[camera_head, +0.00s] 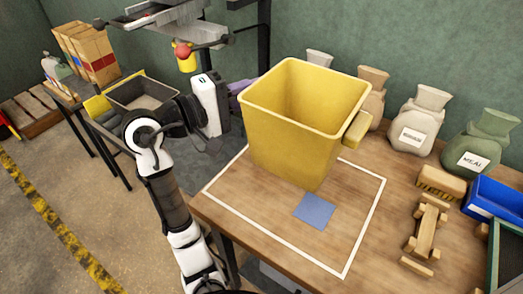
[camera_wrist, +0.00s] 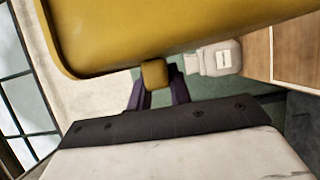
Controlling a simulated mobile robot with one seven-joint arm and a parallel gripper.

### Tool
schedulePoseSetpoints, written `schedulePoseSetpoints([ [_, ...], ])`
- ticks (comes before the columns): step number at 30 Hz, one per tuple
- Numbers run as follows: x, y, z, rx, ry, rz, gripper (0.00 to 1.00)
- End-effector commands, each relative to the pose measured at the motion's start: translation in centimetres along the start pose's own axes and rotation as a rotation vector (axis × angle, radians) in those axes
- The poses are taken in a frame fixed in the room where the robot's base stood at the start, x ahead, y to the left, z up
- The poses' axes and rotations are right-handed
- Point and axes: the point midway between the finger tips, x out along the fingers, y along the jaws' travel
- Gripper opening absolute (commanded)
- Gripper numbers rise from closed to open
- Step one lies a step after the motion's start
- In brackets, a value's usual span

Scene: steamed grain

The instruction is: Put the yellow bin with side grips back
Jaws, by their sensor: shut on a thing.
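The yellow bin (camera_head: 300,125) is upright and empty-looking, over the back part of a white outlined square (camera_head: 362,232) on the wooden table. Its right side grip (camera_head: 356,130) is free. My gripper (camera_head: 238,92) is at the bin's left side, its purple fingertips partly hidden there. In the wrist view, my gripper (camera_wrist: 160,90) is shut on the bin's other side grip (camera_wrist: 155,73), a finger on each side of it. The bin wall (camera_wrist: 150,30) fills the top of that view. I cannot tell whether the bin's base touches the table.
A blue square (camera_head: 315,209) lies inside the outline, in front of the bin. Several sacks (camera_head: 421,120) stand behind, along the wall. A wooden brush (camera_head: 441,182), a wooden toy-like piece (camera_head: 427,232) and a blue tray (camera_head: 498,205) are at the right. The outline's front is clear.

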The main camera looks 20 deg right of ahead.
Motion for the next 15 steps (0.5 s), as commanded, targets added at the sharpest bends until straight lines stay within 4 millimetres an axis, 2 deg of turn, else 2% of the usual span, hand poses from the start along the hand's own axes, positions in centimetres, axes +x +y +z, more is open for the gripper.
schedulePoseSetpoints([
  [1, 0.0, -1.4, 0.0, -0.008, 0.0, 0.001, 0.0],
  [9, 0.0, -7.8, 0.0, -0.007, 0.0, 0.001, 0.0],
  [15, 0.0, -10.1, 0.0, 0.0, 0.0, 0.001, 0.0],
])
